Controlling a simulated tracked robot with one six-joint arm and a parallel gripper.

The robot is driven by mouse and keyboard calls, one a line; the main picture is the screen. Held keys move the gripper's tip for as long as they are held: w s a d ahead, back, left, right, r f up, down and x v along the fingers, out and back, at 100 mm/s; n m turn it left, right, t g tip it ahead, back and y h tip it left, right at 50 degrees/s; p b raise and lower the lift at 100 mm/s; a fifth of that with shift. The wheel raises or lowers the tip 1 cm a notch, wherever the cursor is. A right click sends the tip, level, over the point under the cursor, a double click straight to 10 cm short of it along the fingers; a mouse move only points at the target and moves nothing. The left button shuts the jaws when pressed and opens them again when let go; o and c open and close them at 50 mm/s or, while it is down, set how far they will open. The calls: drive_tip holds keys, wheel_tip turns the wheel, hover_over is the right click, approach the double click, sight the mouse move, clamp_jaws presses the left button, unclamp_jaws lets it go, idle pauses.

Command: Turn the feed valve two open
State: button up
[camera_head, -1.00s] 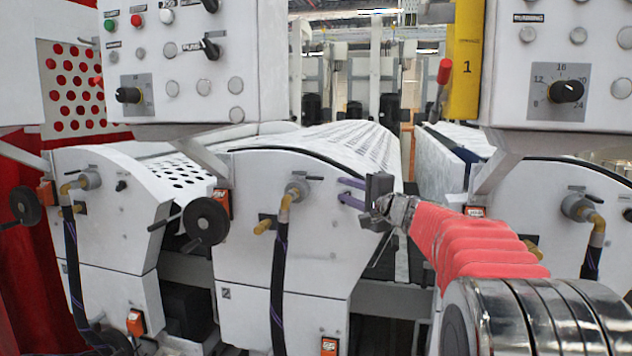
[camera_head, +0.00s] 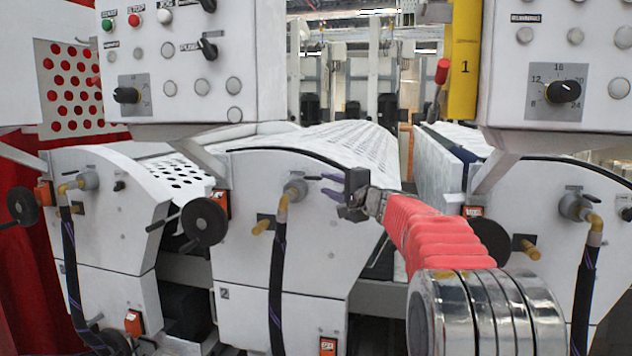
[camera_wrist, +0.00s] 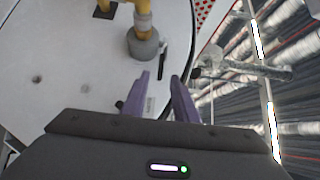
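The feed valve on unit two is a grey round fitting (camera_head: 295,190) on the white panel marked 2, with a yellow elbow and a dark hose below it. Its small black lever (camera_head: 314,178) points right. In the wrist view the grey fitting (camera_wrist: 144,45) and the black lever (camera_wrist: 163,60) lie just ahead of the fingers. My gripper (camera_head: 328,184) is right of the lever, with purple fingers pointing at it. In the wrist view my gripper (camera_wrist: 159,76) is open, its fingers apart and nothing between them. The lever appears just beyond the fingertips; contact cannot be told.
A black handwheel (camera_head: 204,222) is left of the valve. A control box (camera_head: 190,70) hangs above it, and another control box (camera_head: 555,70) is at right. Similar valves are on the left unit (camera_head: 88,181) and right unit (camera_head: 574,207). The white roller (camera_head: 340,140) lies behind my gripper.

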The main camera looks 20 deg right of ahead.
sight(316, 179)
drive_tip(key=shift+w+a, duration=0.2)
drive_tip(key=shift+w, duration=0.9)
drive_tip(key=shift+w+a, duration=0.25)
drive_tip(key=shift+w, duration=0.85)
drive_tip(key=shift+w+a, duration=0.2)
drive_tip(key=shift+w, duration=0.9)
drive_tip(key=shift+c, duration=0.3)
clamp_jaws()
drive_tip(key=shift+f, duration=0.25)
